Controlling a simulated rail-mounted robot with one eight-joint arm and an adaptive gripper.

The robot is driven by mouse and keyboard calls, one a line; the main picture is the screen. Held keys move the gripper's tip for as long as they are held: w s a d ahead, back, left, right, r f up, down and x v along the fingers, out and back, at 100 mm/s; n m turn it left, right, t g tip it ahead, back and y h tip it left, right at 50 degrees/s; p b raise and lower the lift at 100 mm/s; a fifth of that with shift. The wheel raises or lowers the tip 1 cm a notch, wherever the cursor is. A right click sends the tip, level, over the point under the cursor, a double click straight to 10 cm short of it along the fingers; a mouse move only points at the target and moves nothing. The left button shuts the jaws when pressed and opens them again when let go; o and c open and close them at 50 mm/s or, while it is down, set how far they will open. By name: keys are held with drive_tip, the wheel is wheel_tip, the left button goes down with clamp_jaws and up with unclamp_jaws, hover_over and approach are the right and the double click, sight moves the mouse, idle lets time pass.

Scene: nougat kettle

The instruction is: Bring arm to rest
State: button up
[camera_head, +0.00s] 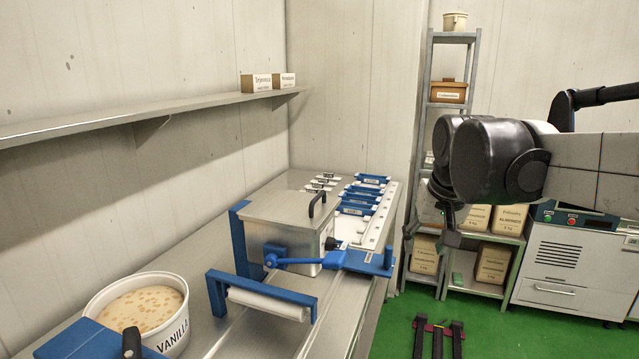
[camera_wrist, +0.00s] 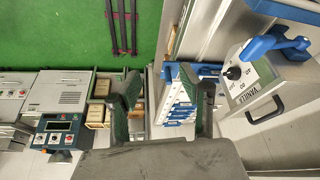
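My arm (camera_head: 590,155) reaches in from the right edge of the head view, bent at a large black joint. My gripper (camera_head: 447,225) hangs below that joint, in the air to the right of the workbench and in front of the shelf rack. Its far side is partly hidden by the arm. In the wrist view my gripper (camera_wrist: 165,98) shows two dark fingers spread wide apart. Nothing is between them; only the background shows through the gap.
The metal kettle box (camera_head: 285,222) with blue lever stands on the workbench (camera_head: 345,310). A vanilla tub (camera_head: 172,335) sits at the front left. A rack (camera_head: 423,110) and a grey machine (camera_head: 560,265) stand behind. Dark rails (camera_head: 437,335) lie on the green floor.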

drive_tip(key=s+f+t, duration=0.1)
drive_tip(key=s+f, duration=0.4)
drive_tip(key=s, duration=0.5)
drive_tip(key=s+f+t, duration=0.1)
drive_tip(key=s+f, duration=0.4)
drive_tip(key=s, duration=0.4)
drive_tip(key=shift+s+a+f+n+t, duration=0.2)
drive_tip(key=shift+s+n+t, duration=0.1)
drive_tip(key=shift+s+t, duration=0.1)
wheel_tip(320, 180, down, 29)
drive_tip(key=b, duration=2.9)
